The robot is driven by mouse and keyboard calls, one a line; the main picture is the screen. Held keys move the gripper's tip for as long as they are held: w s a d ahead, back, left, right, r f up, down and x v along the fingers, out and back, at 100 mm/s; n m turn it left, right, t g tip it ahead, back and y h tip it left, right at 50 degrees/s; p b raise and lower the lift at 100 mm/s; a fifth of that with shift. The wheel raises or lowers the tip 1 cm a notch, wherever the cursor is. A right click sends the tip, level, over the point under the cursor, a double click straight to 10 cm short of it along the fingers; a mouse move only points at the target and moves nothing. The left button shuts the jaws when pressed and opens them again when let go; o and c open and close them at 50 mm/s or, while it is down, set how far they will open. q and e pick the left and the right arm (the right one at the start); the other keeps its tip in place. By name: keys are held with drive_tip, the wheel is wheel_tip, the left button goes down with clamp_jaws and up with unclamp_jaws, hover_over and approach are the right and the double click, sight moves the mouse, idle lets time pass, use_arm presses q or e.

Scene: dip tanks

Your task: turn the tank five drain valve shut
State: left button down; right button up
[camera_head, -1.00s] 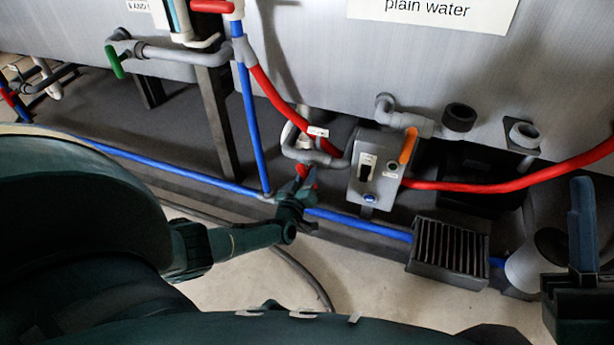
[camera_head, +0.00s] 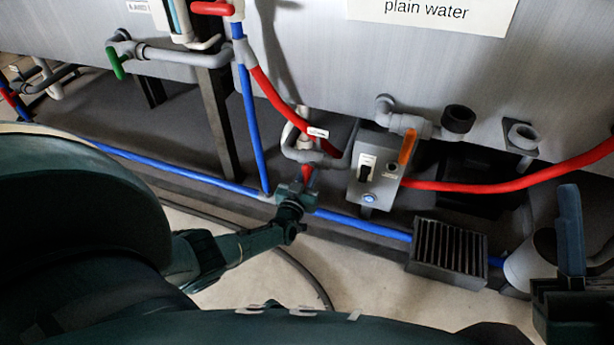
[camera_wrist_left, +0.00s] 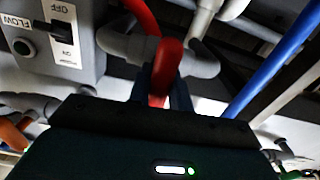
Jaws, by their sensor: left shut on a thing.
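A valve with a red handle (camera_head: 307,173) hangs below the tank on grey pipework (camera_head: 303,153), with a small white tag (camera_head: 318,132) too small to read. My left gripper (camera_head: 301,188) is at this handle from below and in front. In the left wrist view, the red handle (camera_wrist_left: 166,62) stands between the two dark fingers (camera_wrist_left: 165,88), and they are shut on it.
A grey switch box (camera_head: 376,170) stands just right of the valve, beside an orange-handled valve (camera_head: 408,146). A blue pipe (camera_head: 360,224) runs low behind my left gripper. A black grate (camera_head: 448,252) lies at right. A green-handled valve (camera_head: 115,62) is at upper left.

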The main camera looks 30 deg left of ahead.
use_arm(q)
drive_tip(key=shift+m, duration=0.5)
use_arm(e)
drive_tip(key=shift+f, duration=0.1)
use_arm(q)
drive_tip(key=c, duration=1.3)
unclamp_jaws()
drive_tip(key=shift+s, duration=0.1)
